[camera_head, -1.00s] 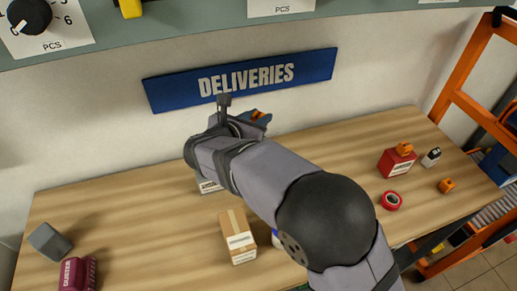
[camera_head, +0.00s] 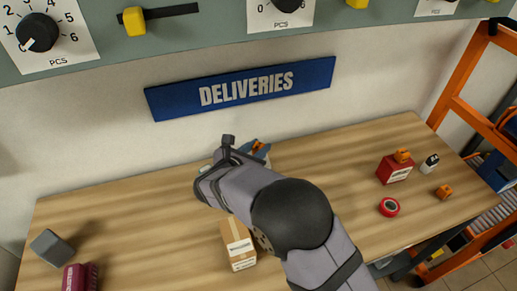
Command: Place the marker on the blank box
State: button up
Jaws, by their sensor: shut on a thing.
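My gripper (camera_head: 258,150) is above the back of the table, in front of the wall and below the DELIVERIES sign. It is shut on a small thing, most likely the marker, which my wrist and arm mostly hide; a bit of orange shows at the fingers. No marker can be made out clearly elsewhere on the table. A plain grey box (camera_head: 51,247) at the table's left end shows no label and may be the blank box. It is well apart from my gripper.
A maroon box (camera_head: 78,279) stands near the grey box. A labelled cardboard box (camera_head: 238,246) is below my arm. A red box (camera_head: 394,169) with an orange item on top, a red tape roll (camera_head: 389,207) and small items are at the right. The left middle is clear.

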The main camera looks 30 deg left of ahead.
jog(key=shift+f, duration=0.6)
jog(key=shift+f, duration=0.15)
jog(key=shift+f, duration=0.15)
jog(key=o, duration=1)
jog(key=shift+r, duration=0.2)
jog(key=shift+r, duration=0.1)
jog(key=b+v, duration=0.3)
jog(key=v, duration=0.9)
